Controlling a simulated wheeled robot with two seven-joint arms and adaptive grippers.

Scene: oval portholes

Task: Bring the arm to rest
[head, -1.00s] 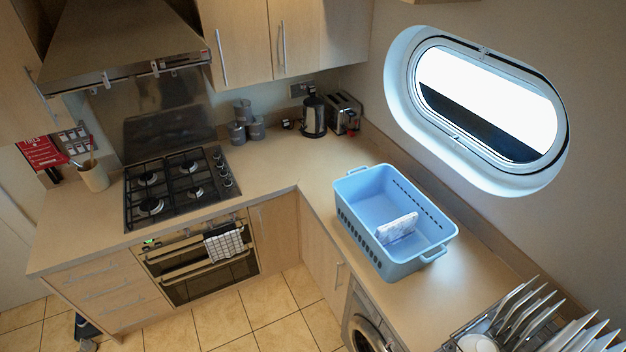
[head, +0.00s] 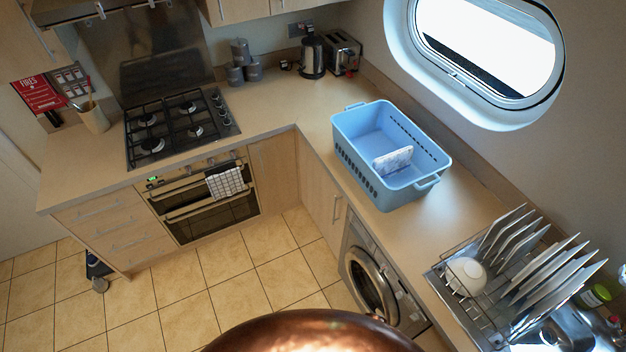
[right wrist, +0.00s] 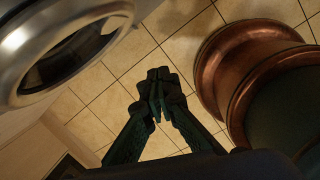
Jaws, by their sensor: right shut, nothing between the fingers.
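My right gripper (right wrist: 158,88) shows in the right wrist view with its dark fingers together and nothing between them. It points down over the tiled floor (right wrist: 120,75), apart from everything around it. Neither gripper shows in the head view. A light blue basket (head: 370,180) stands on the right-hand counter in the head view. A white patterned packet (head: 393,161) stands inside it, leaning near the middle.
The washing machine (head: 372,283) stands under the right-hand counter; its round door shows in the right wrist view (right wrist: 60,50). A dish rack (head: 462,305) with plates and a white bowl (head: 466,275) stands at right. The floor (head: 180,300) before the oven is largely clear.

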